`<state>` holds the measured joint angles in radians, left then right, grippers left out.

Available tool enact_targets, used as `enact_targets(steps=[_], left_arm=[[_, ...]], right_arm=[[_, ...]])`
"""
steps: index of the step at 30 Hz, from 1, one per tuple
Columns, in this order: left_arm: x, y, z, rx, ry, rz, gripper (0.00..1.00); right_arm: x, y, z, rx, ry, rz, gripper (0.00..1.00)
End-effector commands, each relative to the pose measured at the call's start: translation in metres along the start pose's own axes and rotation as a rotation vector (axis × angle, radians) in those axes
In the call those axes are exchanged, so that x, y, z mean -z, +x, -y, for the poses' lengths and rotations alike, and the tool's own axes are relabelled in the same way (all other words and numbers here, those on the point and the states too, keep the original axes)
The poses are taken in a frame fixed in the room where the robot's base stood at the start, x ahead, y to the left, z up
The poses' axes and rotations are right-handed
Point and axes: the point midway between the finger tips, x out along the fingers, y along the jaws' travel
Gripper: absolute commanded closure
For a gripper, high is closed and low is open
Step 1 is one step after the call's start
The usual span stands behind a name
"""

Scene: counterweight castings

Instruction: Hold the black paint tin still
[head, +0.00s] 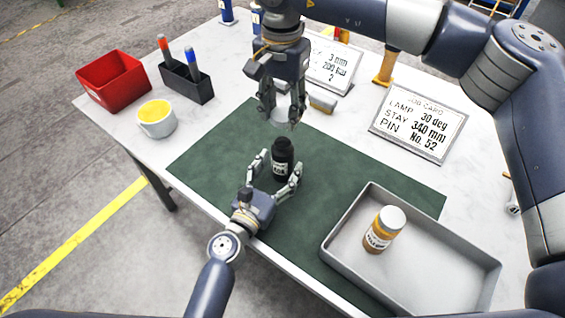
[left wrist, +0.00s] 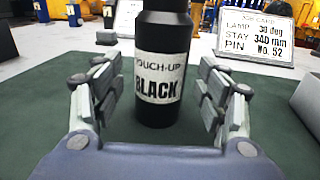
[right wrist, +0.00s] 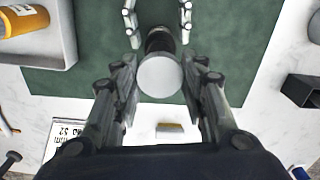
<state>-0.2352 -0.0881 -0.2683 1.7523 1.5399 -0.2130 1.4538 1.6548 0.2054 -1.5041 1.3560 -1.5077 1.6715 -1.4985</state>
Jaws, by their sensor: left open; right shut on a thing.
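The black paint tin (head: 282,160) stands upright on the green mat (head: 215,160). In the left wrist view the tin (left wrist: 162,60) shows a white label reading "TOUCH-UP BLACK". My left gripper (head: 274,172) is open, with its fingers on either side of the tin and gaps between them and it. My right gripper (head: 282,117) is above the tin, shut on a white round cap (right wrist: 160,76). The cap is clear of the tin in the head view. In the right wrist view it partly hides the tin (right wrist: 160,40).
A grey tray (head: 440,262) at the front right holds a white-capped amber bottle (head: 382,232). A red bin (head: 114,80), a cup with yellow contents (head: 156,118) and a black holder with markers (head: 187,83) stand at the left. A job card (head: 418,122) stands behind the mat.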

Motion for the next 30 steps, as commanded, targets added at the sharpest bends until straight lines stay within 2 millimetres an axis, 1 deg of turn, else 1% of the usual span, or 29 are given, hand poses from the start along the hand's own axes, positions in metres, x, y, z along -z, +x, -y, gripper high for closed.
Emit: enact_targets(steps=[1, 3, 6, 17, 18, 23, 24, 26, 30], left_arm=[[0.0, 0.007, 0.0, -0.001, -0.001, 0.0, 0.33], [0.0, 0.015, 0.0, -0.001, -0.001, 0.001, 0.33], [0.0, 0.021, 0.0, -0.001, -0.001, 0.0, 0.33], [0.0, 0.024, 0.0, -0.001, -0.001, -0.001, 0.33], [0.0, 0.024, 0.0, -0.001, -0.001, -0.001, 0.42], [0.0, 0.024, 0.0, -0.001, -0.001, -0.001, 0.78], [0.0, 0.024, 0.0, -0.001, -0.001, -0.001, 0.87], [0.0, 0.024, 0.0, -0.001, -0.001, -0.001, 1.0], [0.0, 0.024, 0.0, -0.001, -0.001, -0.001, 1.0]], right_arm=[[0.0, 0.0, 0.0, 0.0, 0.0, 0.0, 0.7], [0.0, 0.0, 0.0, 0.0, 0.0, 0.0, 0.7], [0.0, 0.0, 0.0, 0.0, 0.0, 0.0, 0.7], [0.0, 0.0, 0.0, 0.0, 0.0, 0.0, 0.7], [0.0, 0.0, 0.0, 0.0, 0.0, 0.0, 0.7], [0.0, 0.0, 0.0, 0.0, 0.0, 0.0, 0.7], [0.0, 0.0, 0.0, 0.0, 0.0, 0.0, 0.7], [0.0, 0.0, 0.0, 0.0, 0.0, 0.0, 0.7], [0.0, 0.004, 0.0, -0.001, 0.0, 0.001, 0.7]])
